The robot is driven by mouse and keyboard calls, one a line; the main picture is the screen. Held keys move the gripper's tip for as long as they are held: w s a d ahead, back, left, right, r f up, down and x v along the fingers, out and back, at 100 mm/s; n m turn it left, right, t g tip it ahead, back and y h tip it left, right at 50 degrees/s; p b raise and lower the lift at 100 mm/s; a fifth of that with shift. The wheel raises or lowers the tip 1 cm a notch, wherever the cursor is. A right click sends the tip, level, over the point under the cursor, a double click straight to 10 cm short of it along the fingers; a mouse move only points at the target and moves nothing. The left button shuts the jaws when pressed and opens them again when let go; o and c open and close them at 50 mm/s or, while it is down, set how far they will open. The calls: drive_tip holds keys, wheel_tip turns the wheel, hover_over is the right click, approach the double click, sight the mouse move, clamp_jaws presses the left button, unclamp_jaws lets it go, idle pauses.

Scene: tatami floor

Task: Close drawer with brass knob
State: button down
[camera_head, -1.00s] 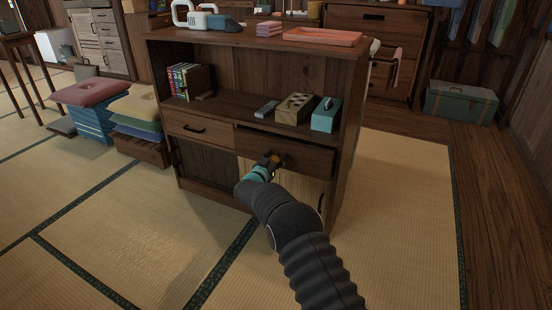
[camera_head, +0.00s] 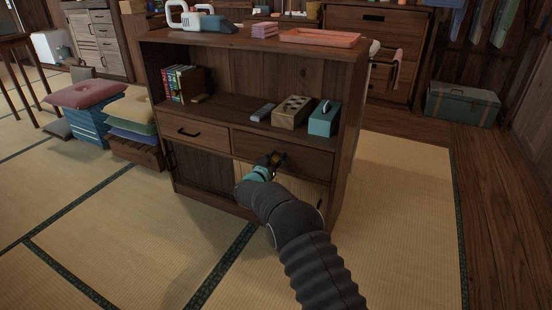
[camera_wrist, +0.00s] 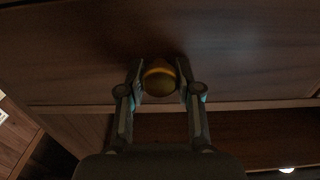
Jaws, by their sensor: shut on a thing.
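The dark wood drawer (camera_head: 310,158) is the right one of two under the cabinet's open shelf. Its front looks flush or nearly flush with the cabinet in the head view; a small remaining gap is too fine to tell. My gripper (camera_head: 275,159) is at the left-centre of this drawer front and largely covers the knob there. In the wrist view the round brass knob (camera_wrist: 160,79) sits between the two fingers of my gripper (camera_wrist: 160,72), which are shut on it. The drawer front (camera_wrist: 250,55) fills the upper part of that view.
The left drawer (camera_head: 190,132) has a dark bar handle and looks shut. Books (camera_head: 180,84), a block with holes (camera_head: 291,111) and a teal box (camera_head: 324,118) stand on the shelf. Cushion stacks (camera_head: 88,97) lie left of the cabinet. Tatami in front is clear.

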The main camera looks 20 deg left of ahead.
drive_tip(key=c, duration=0.8)
unclamp_jaws()
drive_tip(key=shift+w, duration=0.2)
drive_tip(key=shift+d, duration=0.1)
drive_tip(key=s+a, duration=0.1)
drive_tip(key=s, duration=1.1)
